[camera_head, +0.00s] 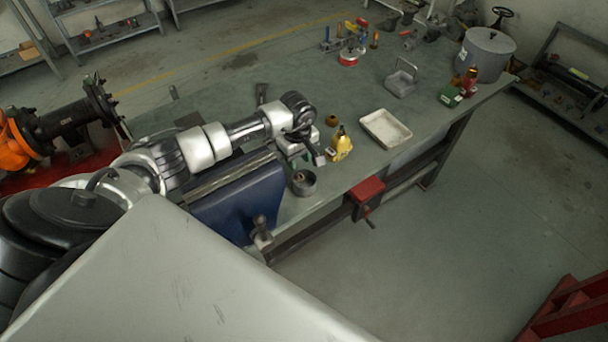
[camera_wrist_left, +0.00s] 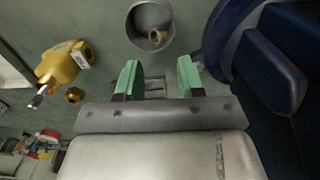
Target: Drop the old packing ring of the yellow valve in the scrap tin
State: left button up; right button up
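The yellow valve (camera_head: 341,147) stands on the bench, right of my left gripper (camera_head: 307,163); in the left wrist view the valve (camera_wrist_left: 62,62) is at the left. The scrap tin (camera_head: 304,187), a round grey can, stands near the bench's front edge. In the left wrist view the tin (camera_wrist_left: 133,41) is just beyond the fingertips, with a brown ring (camera_wrist_left: 157,37) inside it, seemingly the packing ring. My left gripper (camera_wrist_left: 158,78) has its green fingers apart with nothing between them. My right gripper is not in view.
A small brass part (camera_head: 332,120) lies by the valve. A pale tray (camera_head: 386,130) is to the right. A blue block-like thing (camera_head: 235,195) is beside the tin. A red vise-like part (camera_head: 367,190) sits at the bench edge. The bench (camera_head: 240,88) has free room behind.

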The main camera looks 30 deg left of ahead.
pick_arm(q)
jog(key=shift+o, duration=0.8)
jog(key=shift+r, duration=0.25)
notch_tip(320, 180, up, 10)
jog(key=b, duration=0.3)
jog(key=shift+r, duration=0.15)
jog(key=shift+r, duration=0.1)
